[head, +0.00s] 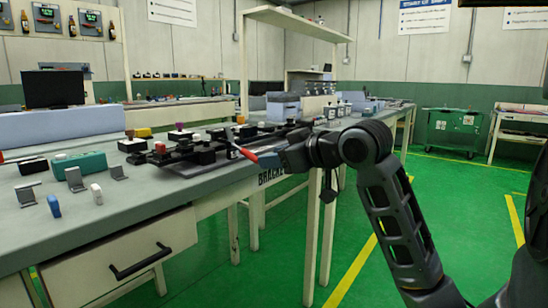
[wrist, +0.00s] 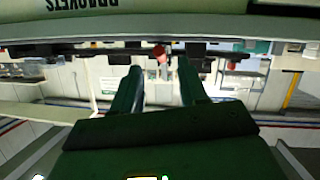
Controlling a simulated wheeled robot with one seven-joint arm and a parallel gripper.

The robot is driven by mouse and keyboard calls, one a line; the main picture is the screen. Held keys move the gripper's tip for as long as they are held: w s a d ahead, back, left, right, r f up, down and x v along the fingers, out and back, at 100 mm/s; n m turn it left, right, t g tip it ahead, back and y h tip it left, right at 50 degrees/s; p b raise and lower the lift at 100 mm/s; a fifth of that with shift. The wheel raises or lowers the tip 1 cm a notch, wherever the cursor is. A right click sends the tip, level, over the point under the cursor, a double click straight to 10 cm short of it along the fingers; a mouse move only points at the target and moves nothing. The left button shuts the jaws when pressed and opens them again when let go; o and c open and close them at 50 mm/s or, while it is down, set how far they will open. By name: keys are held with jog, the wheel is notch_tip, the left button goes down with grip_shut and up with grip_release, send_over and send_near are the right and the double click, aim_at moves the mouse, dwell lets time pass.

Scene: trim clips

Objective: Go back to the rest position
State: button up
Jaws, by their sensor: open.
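My gripper (head: 288,157) is at the front edge of the workbench (head: 150,215), at the end of my arm coming in from the right. In the wrist view its two fingers (wrist: 160,72) stand apart with nothing held between them. A black clamp fixture (head: 200,152) with a red handle (head: 243,153) lies on the bench just left of my gripper. In the wrist view a red tip (wrist: 160,54) shows beyond and between the fingertips; I cannot tell whether anything touches.
A blue clip (head: 54,205), a white clip (head: 97,193), metal brackets (head: 75,179) and a teal box (head: 80,163) lie on the bench at left. A drawer (head: 120,258) is below.

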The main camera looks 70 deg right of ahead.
dwell(0.3)
jog(key=w+a+f+m+t, duration=0.2)
jog(key=w+a+f, duration=0.15)
jog(key=a, duration=0.45)
jog(key=w+a+f+m+t, duration=0.25)
jog(key=w+a, duration=0.25)
jog(key=a, duration=0.3)
jog(key=s+a+f+g+y, duration=0.1)
jog(key=s+a+f, duration=0.5)
jog(key=a+f, duration=0.2)
jog(key=s+a+f+g, duration=0.1)
jog(key=s+a+f, duration=0.4)
jog(key=a+f, duration=0.25)
jog(key=s+a+f+n+y, duration=0.1)
jog(key=s+a+n+y, duration=0.15)
jog(key=s, duration=0.65)
jog(key=s+a+f+n+y, duration=0.2)
jog(key=s+n, duration=0.2)
jog(key=s, duration=0.6)
notch_tip(320, 180, up, 22)
jog(key=p, duration=2.1)
jog(key=shift+s+f+g, duration=0.2)
jog(key=shift+g, duration=0.25)
